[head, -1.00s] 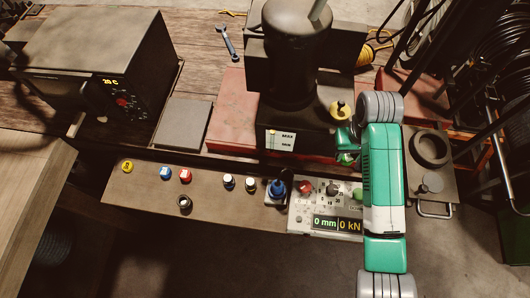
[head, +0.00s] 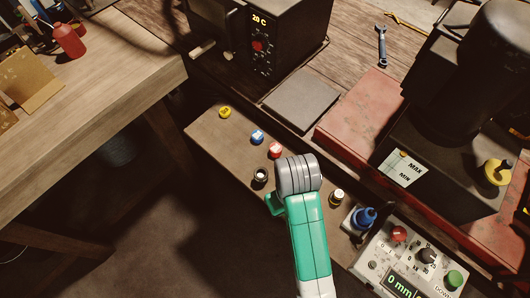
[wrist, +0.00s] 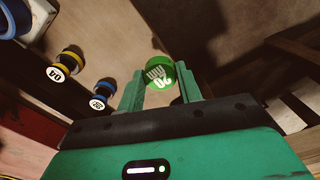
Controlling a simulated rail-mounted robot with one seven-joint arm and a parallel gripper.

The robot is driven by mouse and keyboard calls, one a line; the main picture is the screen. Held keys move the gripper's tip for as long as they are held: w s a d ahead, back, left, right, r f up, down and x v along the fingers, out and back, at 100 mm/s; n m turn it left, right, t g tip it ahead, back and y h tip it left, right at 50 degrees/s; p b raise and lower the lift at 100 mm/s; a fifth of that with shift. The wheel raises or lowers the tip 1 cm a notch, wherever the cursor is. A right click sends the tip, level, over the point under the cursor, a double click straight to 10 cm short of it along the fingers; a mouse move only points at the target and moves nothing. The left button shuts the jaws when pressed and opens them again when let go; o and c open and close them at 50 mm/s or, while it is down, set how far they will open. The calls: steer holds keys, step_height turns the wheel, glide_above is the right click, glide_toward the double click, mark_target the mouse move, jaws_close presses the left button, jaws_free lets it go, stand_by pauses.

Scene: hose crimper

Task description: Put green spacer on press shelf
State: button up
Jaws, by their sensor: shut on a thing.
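My gripper (wrist: 160,88) is shut on a green spacer (wrist: 160,76) with white lettering on its face, seen between the two fingers in the wrist view. In the head view, part of my gripper (head: 273,204) shows beside the grey wrist joint, near the brown shelf (head: 215,140) in front of the press (head: 462,75). The spacer is hidden there. Yellow (head: 225,112), blue (head: 257,137) and red (head: 275,150) spacers stand on the shelf, with a dark one (head: 261,175) nearer its front edge. A yellow-banded spacer (head: 337,196) stands right of my wrist.
A control box (head: 400,262) with knobs and a blue-capped item (head: 363,217) sit to the right. A grey plate (head: 300,103) and an oven-like box (head: 260,40) lie behind the shelf. A wooden table (head: 85,110) stands at left.

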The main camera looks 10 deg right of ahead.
steer(key=shift+w+d+f, duration=0.1)
steer(key=shift+w+d, duration=0.05)
steer(key=shift+w, duration=0.05)
steer(key=w+d+b, duration=0.1)
steer(key=w, duration=0.4)
steer(key=w+d+f+b, duration=0.1)
steer(key=w+d, duration=0.1)
steer(key=w, duration=0.2)
steer(key=w+d+b, duration=0.1)
steer(key=w+d, duration=0.1)
steer(key=w, duration=0.3)
steer(key=shift+w+d+f+b, duration=0.15)
steer(key=shift+w+d+b, duration=0.05)
steer(key=shift+w+b, duration=0.2)
steer(key=shift+s+f+b, duration=0.1)
steer(key=shift+f+b, duration=0.4)
steer(key=shift+f, duration=1.35)
steer(key=o, duration=1.1)
steer(key=shift+r, duration=0.1)
step_height(320, 180, up, 12)
steer(key=p, duration=0.2)
steer(key=shift+p, duration=0.3)
